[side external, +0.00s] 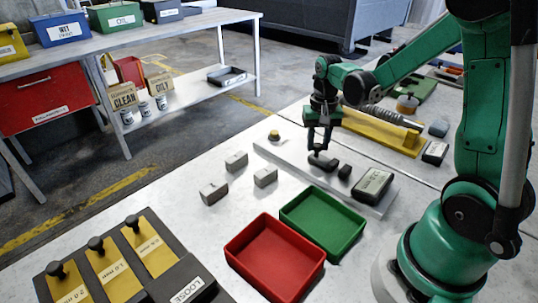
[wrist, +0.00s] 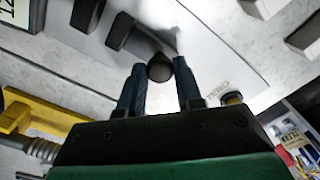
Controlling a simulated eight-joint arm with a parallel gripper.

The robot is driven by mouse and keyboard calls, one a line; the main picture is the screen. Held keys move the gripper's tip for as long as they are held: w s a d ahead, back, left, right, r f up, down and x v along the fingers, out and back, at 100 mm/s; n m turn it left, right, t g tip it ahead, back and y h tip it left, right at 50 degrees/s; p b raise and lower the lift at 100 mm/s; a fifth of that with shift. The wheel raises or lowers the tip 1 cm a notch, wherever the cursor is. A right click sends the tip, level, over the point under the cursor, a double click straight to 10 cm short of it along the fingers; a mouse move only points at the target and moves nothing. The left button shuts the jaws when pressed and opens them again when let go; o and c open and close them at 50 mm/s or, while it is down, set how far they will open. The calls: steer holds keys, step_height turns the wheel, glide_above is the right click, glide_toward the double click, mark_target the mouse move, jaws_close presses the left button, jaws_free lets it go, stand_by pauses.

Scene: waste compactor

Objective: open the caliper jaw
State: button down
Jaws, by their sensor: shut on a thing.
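The caliper is a long pale plate (side external: 289,157) on the table, with a dark readout box (side external: 372,184) at its near right end. A small dark block (side external: 344,171) stands beside the box, and a longer dark piece (side external: 323,162) lies farther along the plate. My gripper (side external: 319,150) points down at that piece. In the wrist view, my gripper (wrist: 160,78) is shut on a dark rounded knob (wrist: 160,66), which sits between its two fingers. A dark block (wrist: 121,31) shows beyond the knob. The finger contact is partly hidden in the side external view.
Several grey blocks (side external: 213,192) lie left of the plate. A red tray (side external: 240,277) and a green tray (side external: 350,251) stand in front. A yellow fixture (side external: 385,135) is behind my gripper. A yellow-topped button (side external: 274,135) sits at the plate's far end.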

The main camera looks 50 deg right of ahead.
steer(key=w, duration=0.3)
steer(key=shift+w, duration=0.15)
steer(key=c, duration=0.6)
jaws_free()
step_height(320, 180, up, 6)
steer(key=shift+f, duration=0.2)
